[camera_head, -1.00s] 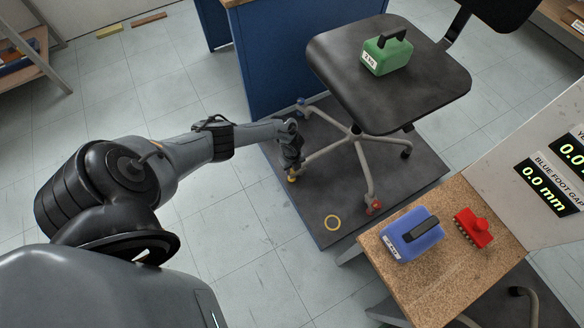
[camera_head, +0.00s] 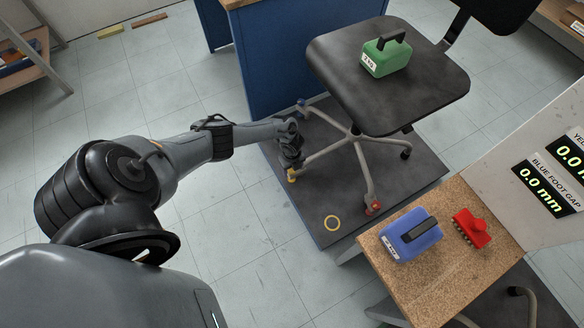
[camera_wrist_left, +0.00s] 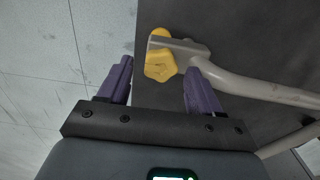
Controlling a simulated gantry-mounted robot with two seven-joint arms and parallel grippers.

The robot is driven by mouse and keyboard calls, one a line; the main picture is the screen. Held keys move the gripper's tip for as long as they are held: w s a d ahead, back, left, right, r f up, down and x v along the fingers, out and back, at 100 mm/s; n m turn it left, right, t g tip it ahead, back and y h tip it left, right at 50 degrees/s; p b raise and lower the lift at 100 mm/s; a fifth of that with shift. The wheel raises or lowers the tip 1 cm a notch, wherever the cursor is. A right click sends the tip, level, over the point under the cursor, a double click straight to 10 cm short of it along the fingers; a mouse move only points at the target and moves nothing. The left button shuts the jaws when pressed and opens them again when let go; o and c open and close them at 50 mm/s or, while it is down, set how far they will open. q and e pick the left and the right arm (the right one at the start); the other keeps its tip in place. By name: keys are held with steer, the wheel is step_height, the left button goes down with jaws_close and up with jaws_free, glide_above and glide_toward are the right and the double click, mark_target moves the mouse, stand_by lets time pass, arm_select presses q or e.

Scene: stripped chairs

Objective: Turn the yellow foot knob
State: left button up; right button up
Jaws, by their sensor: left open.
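The yellow foot knob (camera_head: 292,174) sits at the end of a chair leg, low over the dark platform. In the left wrist view the yellow knob (camera_wrist_left: 160,64) is lobed, at the end of the pale metal leg (camera_wrist_left: 250,84). My left gripper (camera_head: 293,163) is just above it in the head view. In the wrist view my left gripper (camera_wrist_left: 160,80) is open, with its two purple fingers apart and the knob between and slightly beyond their tips. No contact with the knob is visible. The right finger tip is close to the leg. My right gripper is not in view.
The black chair (camera_head: 390,75) stands on the dark platform (camera_head: 400,190) with a green weight (camera_head: 386,56) on its seat. A red foot knob (camera_head: 374,207) and a blue one (camera_head: 301,103) show. A wooden bench (camera_head: 440,285) holds a blue weight (camera_head: 412,236) and red block (camera_head: 471,228).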

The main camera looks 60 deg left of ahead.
arm_select(q)
step_height(320, 180, up, 10)
steer(key=p, duration=0.6)
steer(key=shift+p, duration=0.3)
steer(key=shift+f, duration=0.15)
steer(key=shift+s, duration=0.1)
